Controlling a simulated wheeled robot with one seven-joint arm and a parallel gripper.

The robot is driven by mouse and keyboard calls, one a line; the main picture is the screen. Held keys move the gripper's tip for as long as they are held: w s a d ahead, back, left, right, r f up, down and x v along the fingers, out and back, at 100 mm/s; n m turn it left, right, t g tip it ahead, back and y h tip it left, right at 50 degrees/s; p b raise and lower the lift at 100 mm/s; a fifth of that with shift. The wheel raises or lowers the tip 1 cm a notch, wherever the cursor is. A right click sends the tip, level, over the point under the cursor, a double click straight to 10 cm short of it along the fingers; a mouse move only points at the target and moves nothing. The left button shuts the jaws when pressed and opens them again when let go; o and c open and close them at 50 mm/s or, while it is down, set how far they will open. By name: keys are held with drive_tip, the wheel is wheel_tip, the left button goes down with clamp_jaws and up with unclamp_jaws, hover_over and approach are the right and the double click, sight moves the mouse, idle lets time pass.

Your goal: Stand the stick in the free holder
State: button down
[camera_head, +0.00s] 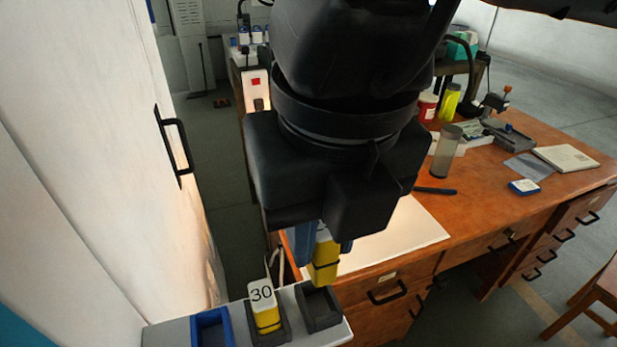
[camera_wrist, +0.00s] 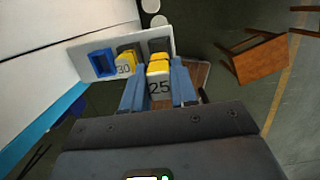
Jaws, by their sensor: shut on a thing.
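My gripper (camera_head: 325,250) has blue fingers and points down, shut on a yellow stick (camera_head: 323,268) with a dark band. In the wrist view my gripper (camera_wrist: 158,84) grips this stick (camera_wrist: 159,68), and its white label reads 25. A white ledge (camera_head: 170,333) carries a row of holders. The right dark holder (camera_head: 320,308) looks empty; the held stick's lower end is close above it in the picture, with no clear contact. In the wrist view the stick partly hides this holder (camera_wrist: 159,45). The middle dark holder holds a yellow stick labelled 30 (camera_head: 264,307).
A blue holder (camera_head: 212,329) at the ledge's left looks empty. A pale wall with a black handle (camera_head: 174,145) stands close on the left. Behind the ledge is a wooden desk (camera_head: 480,208) with a grey-capped jar (camera_head: 446,152) and other items. A wooden stool (camera_wrist: 255,58) stands right.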

sight(320, 259)
drive_tip(key=shift+f+p, duration=0.5)
drive_tip(key=shift+f, duration=1.5)
drive_tip(key=shift+f+b, duration=0.65)
drive_tip(key=shift+b, duration=0.5)
drive_tip(key=c, duration=0.9)
unclamp_jaws()
drive_tip(key=shift+r, duration=0.15)
drive_tip(key=r+p, duration=0.1)
drive_tip(key=p, duration=0.1)
drive_tip(key=shift+r+p, duration=0.25)
drive_tip(key=shift+p, duration=0.1)
drive_tip(key=shift+r+b, duration=0.35)
drive_tip(key=shift+b, duration=0.05)
drive_tip(key=r, duration=0.3)
drive_tip(key=s+r+b, duration=0.1)
drive_tip(key=r, duration=0.6)
drive_tip(key=shift+s+d+r+b, duration=0.2)
drive_tip(key=shift+s+r+b, duration=0.15)
